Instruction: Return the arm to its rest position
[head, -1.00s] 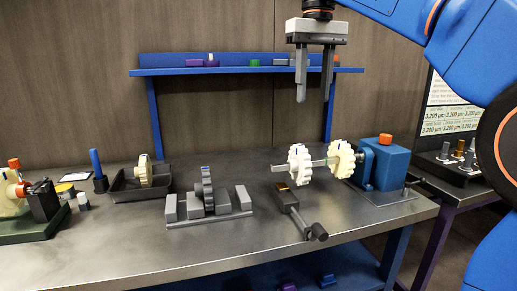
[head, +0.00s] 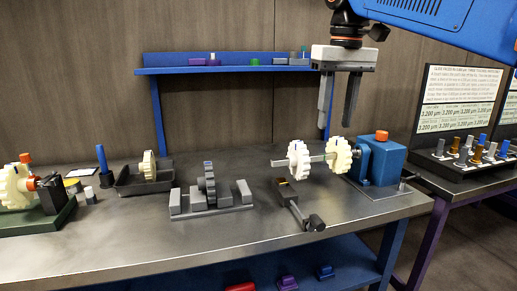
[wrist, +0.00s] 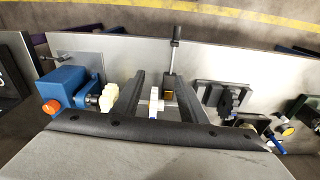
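My gripper (head: 340,100) hangs in the air above the back right of the workbench, its two grey fingers pointing down. The fingers are apart with nothing between them in the head view. In the wrist view the gripper (wrist: 159,88) also shows its fingers spread, with a cream gear (wrist: 155,103) seen below in the gap. My blue arm (head: 440,25) reaches in from the upper right. Below the gripper, two cream gears (head: 299,158) sit on the grey shaft of a blue drive unit (head: 377,163).
The steel workbench (head: 130,240) carries a grey gear stand (head: 210,198), a black tray (head: 130,185), a handled tool (head: 298,204) and a green-based fixture (head: 40,218). A blue shelf (head: 185,70) stands behind. A side table (head: 465,165) with pegs is at the right.

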